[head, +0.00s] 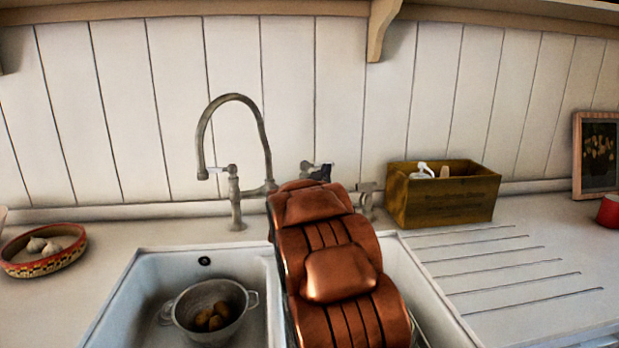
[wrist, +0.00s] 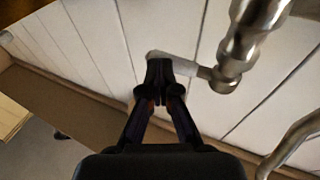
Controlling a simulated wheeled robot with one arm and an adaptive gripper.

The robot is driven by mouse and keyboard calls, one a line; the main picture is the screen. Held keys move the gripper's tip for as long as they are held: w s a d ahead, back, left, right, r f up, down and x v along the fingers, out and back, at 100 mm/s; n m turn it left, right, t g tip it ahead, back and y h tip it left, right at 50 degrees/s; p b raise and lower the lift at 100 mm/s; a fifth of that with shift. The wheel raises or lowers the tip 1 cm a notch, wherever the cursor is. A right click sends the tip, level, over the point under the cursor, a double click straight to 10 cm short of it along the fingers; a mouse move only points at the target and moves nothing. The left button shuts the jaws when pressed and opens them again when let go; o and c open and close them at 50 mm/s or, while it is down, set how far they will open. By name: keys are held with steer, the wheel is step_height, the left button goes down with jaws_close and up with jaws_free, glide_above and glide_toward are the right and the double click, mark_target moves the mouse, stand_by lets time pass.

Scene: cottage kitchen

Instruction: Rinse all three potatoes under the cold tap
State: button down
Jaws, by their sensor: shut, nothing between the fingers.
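The potatoes (head: 214,318) lie in a grey two-handled colander (head: 183,306) in the left basin; I cannot clearly count them. The tall curved tap (head: 236,98) has its spout end above the left basin, with no water visible. One tap lever (head: 216,170) is at the left post. My gripper (head: 322,172) is mostly hidden behind my copper-coloured arm, by the tap's right side. In the wrist view my gripper (wrist: 160,68) is shut and empty, its tips overlapping a pale lever (wrist: 185,65) on a metal post (wrist: 226,76). I cannot tell whether they touch.
A wooden box (head: 440,205) with a pump bottle (head: 424,170) stands right of the tap. The ridged drainboard (head: 510,265) is clear. A patterned bowl (head: 45,260) is on the left counter. A red cup (head: 609,212) and a framed picture (head: 597,155) are far right.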

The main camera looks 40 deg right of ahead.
steer(key=shift+s, duration=0.1)
steer(key=s+a+f+b, duration=0.2)
steer(key=s+a, duration=0.6)
steer(key=s, duration=0.2)
steer(key=shift+s+a+f, duration=0.15)
steer(key=shift+s+f, duration=0.2)
steer(key=shift+s, duration=0.05)
stand_by(0.5)
